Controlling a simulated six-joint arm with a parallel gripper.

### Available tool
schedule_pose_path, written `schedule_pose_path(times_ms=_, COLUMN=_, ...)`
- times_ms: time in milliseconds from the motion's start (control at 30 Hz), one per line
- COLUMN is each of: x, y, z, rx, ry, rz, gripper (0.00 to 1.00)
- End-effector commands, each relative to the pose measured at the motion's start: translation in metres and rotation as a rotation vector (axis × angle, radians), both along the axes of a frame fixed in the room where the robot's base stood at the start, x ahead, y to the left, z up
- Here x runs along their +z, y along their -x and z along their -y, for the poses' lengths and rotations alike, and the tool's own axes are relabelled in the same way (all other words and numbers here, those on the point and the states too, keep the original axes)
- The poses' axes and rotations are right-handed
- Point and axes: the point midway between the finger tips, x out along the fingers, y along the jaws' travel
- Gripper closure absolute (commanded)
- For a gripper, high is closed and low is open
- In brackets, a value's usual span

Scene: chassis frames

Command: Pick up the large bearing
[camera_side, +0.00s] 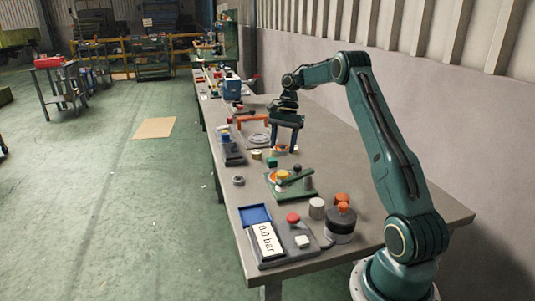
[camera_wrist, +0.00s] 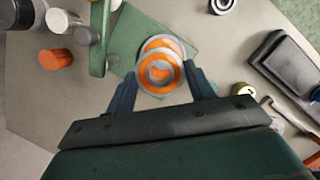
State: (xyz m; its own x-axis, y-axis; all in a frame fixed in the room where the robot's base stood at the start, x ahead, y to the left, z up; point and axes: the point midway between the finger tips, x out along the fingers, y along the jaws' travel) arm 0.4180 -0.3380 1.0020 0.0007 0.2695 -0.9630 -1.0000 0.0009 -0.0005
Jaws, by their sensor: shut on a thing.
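The large bearing (camera_wrist: 160,70) is a round part with orange and silver-grey rings. In the wrist view it sits between the two fingers of my gripper (camera_wrist: 162,80), which is shut on it. Another orange and grey curved edge (camera_wrist: 165,43) shows just behind it; I cannot tell whether it is a separate part. I cannot tell whether the bearing touches the bench.
A green plate fixture (camera_side: 292,186) with a lever stands nearer the camera. A grey ring (camera_side: 238,181) lies near the left edge.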

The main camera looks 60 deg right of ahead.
Motion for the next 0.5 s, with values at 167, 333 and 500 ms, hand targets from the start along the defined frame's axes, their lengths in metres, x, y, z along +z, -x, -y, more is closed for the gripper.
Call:
schedule_pose_path(times_ms=167, x=0.01, y=0.0002, z=0.0004, rx=0.001, ry=0.003, rz=0.0, gripper=0.78)
schedule_pose_path(times_ms=333, x=0.0132, y=0.0004, z=0.0005, rx=0.001, ry=0.004, rz=0.0, gripper=0.78)
schedule_pose_path(times_ms=500, x=0.0133, y=0.0004, z=0.0004, rx=0.001, ry=0.003, rz=0.0, gripper=0.78)
